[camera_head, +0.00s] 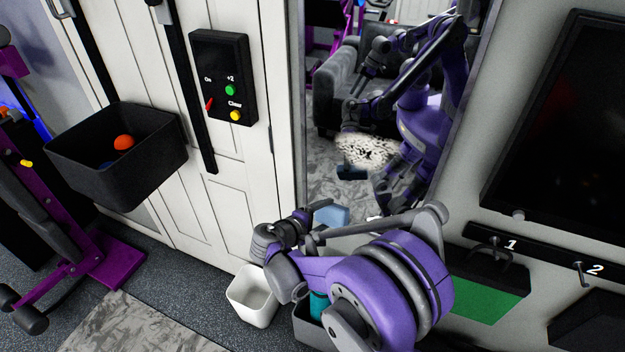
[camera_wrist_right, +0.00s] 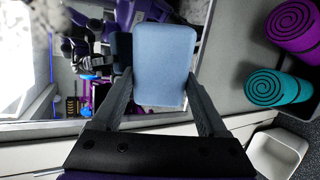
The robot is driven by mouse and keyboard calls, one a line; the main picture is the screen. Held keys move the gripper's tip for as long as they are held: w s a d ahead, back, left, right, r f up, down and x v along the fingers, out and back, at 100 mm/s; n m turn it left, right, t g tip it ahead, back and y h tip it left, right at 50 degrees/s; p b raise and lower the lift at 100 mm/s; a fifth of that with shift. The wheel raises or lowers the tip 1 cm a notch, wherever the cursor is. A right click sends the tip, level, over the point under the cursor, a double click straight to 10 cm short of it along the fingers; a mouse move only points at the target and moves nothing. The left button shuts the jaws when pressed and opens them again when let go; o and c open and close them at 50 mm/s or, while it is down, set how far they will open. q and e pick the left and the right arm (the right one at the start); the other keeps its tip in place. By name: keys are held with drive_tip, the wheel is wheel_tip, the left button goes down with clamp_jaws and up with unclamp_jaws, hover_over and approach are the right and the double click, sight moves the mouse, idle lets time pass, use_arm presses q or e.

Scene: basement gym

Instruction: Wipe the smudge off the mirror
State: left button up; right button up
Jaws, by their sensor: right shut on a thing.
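The tall mirror (camera_head: 335,100) stands in the middle of the head view, beside a white panelled door. A whitish, dark-speckled smudge (camera_head: 367,150) lies on its glass, about halfway up the visible part. A pale patch at the top left of the right wrist view may be the same smudge (camera_wrist_right: 18,28). My right gripper (camera_head: 316,220) is shut on a light blue sponge (camera_head: 334,214), also seen in the wrist view (camera_wrist_right: 165,65). The sponge is in front of the mirror's lower part, below the smudge; contact with the glass cannot be told. My left gripper shows directly in neither view.
A white bin (camera_head: 253,298) and a dark box (camera_head: 305,325) with rolled mats, one teal (camera_wrist_right: 278,87), one purple (camera_wrist_right: 297,22), stand below my right arm. A button panel (camera_head: 223,78) and black basket (camera_head: 120,165) are left; a hook rail (camera_head: 545,247) is right.

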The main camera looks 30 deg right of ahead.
sight(330, 150)
wheel_tip(330, 150, up, 14)
drive_tip(key=w+a+f+n+t+h, duration=0.1)
drive_tip(key=w+a+n+t+h, duration=0.15)
drive_tip(key=t, duration=0.35)
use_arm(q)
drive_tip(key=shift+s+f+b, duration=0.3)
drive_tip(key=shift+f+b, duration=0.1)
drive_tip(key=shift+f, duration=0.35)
use_arm(e)
drive_tip(key=shift+n+y, duration=0.45)
drive_tip(key=shift+r+x, duration=0.2)
drive_tip(key=shift+x, duration=1.25)
drive_tip(key=shift+r+x, duration=0.2)
drive_tip(key=shift+x, duration=1.2)
drive_tip(key=shift+x, duration=0.9)
drive_tip(key=shift+s+d, duration=0.15)
